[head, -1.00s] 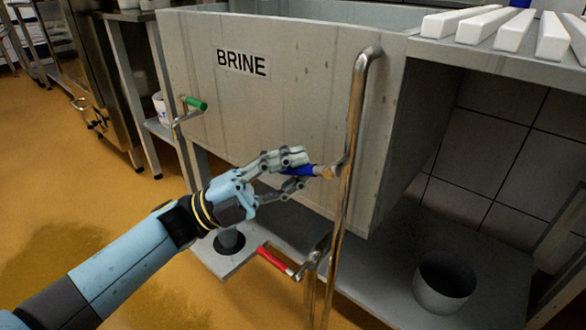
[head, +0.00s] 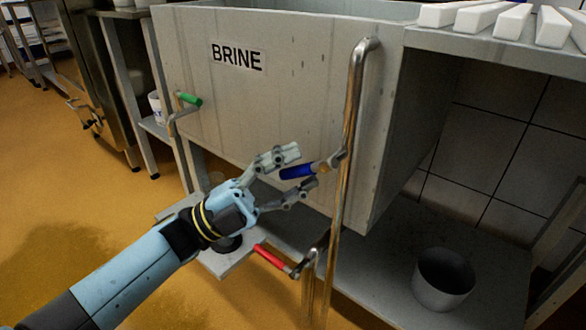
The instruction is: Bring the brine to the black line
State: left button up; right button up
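The grey brine tank (head: 235,105) with its BRINE label fills the middle of the head view. Its inside barely shows at the top edge, and I see neither the brine's surface nor a black line. A blue lever handle (head: 297,172) sits on the upright metal pipe (head: 349,130) at the tank's front. A green handle (head: 188,98) is on the tank's left side, and a red handle (head: 269,256) is low by the pipe's foot. My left gripper (head: 300,168) is open, with its fingers spread above and below the blue handle's free end. My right gripper is out of view.
A grey bucket (head: 443,280) stands on the low shelf at right. White bars (head: 512,24) lie on the upper shelf (head: 480,45). Steel equipment (head: 95,75) stands at left, and the yellow floor (head: 60,190) is clear there.

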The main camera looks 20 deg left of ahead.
pick_arm(q)
jog(key=shift+r, duration=0.1)
jog(key=v, duration=1.2)
